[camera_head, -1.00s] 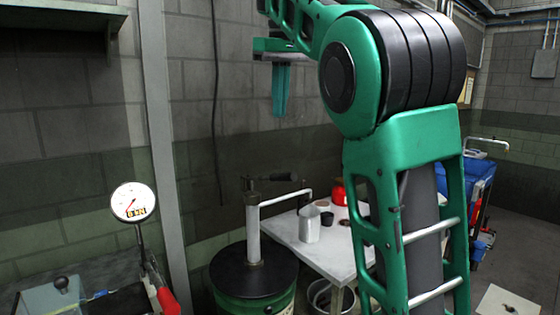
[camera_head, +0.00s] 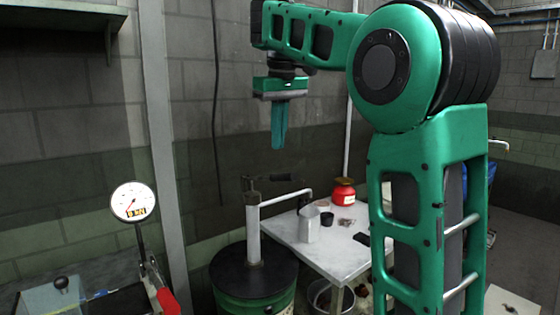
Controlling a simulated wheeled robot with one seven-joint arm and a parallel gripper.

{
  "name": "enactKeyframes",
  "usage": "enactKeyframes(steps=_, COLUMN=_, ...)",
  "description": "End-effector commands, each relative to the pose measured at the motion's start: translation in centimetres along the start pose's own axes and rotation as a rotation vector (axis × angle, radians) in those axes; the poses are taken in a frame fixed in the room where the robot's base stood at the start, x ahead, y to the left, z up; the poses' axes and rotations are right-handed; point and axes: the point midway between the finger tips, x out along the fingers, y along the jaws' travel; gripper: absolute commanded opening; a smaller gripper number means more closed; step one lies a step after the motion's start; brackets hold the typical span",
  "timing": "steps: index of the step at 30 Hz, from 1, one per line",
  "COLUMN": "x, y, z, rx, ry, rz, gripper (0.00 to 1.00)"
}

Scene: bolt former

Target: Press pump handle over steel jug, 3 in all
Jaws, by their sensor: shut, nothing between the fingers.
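The pump handle (camera_head: 276,178) is a dark lever at the top of a pale pump column (camera_head: 253,234) on a black-topped green drum (camera_head: 255,273). The pump's spout (camera_head: 287,197) bends right and its end is at the steel jug (camera_head: 309,224). The jug stands upright on the pale table; whether the spout touches it I cannot tell. My gripper (camera_head: 279,146) hangs from my green arm, pointing down, with its teal fingers shut and empty. It is above the handle and apart from it.
The pale table (camera_head: 330,257) also holds a red container (camera_head: 343,191) and a small dark cup (camera_head: 327,218). A round dial gauge (camera_head: 133,202) stands at left. A dark cable (camera_head: 216,120) runs down the wall behind my gripper.

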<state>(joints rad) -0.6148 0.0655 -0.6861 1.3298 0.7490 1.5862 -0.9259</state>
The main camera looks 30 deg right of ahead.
Motion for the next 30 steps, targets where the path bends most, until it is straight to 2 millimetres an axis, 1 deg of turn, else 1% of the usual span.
enactKeyframes(steps=8, x=0.8, y=0.3, z=0.2, rx=0.005, ry=-0.002, rz=-0.001, gripper=0.00)
enactKeyframes(steps=30, x=2.3, y=0.1, z=0.6, rx=0.003, ry=0.001, rz=0.004, gripper=0.00)
